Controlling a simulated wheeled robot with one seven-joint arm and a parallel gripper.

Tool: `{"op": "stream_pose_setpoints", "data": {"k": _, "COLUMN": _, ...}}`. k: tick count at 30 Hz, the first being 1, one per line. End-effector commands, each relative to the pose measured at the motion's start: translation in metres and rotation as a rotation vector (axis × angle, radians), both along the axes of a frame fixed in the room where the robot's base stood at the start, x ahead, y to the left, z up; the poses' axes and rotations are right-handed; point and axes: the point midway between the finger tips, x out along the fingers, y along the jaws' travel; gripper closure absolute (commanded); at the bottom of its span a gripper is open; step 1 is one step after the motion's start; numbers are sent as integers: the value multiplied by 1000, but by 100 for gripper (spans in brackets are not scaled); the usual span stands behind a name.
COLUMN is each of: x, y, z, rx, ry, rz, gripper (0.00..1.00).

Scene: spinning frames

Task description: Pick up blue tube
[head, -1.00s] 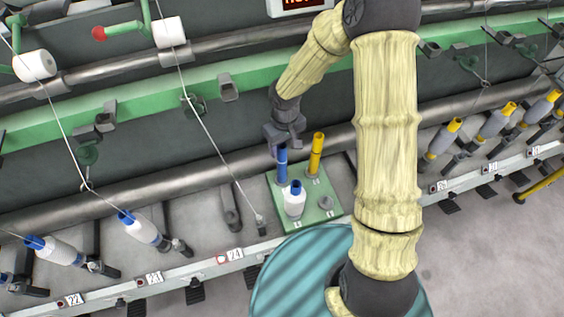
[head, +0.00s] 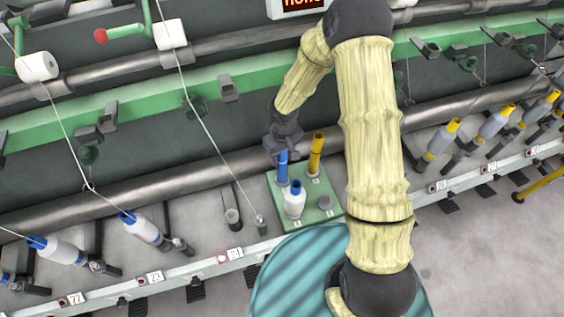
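The blue tube (head: 282,172) stands upright on the green tray (head: 258,182), at its back left. My gripper (head: 280,152) is at the top of the blue tube, reaching down from behind it. The fingers are small and partly hidden by the tube and by each other, so I cannot tell whether they are open or closed on it. A yellow tube (head: 316,155) stands just right of my gripper. A white bobbin with a blue top (head: 295,203) stands in front of the blue tube.
A bare grey peg (head: 324,203) is at the tray's front right. The teal round surface (head: 283,272) lies in front. Bobbins with blue tops (head: 144,229) stand along the left rail, yellow-topped ones (head: 441,138) along the right. A thread runs down left of the tray.

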Motion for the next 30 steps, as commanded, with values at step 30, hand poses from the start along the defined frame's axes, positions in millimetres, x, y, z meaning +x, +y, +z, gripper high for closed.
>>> {"op": "stream_pose_setpoints", "data": {"k": 30, "x": 1, "y": 0, "z": 79, "rx": 2, "ry": -3, "rz": -3, "gripper": 100}}
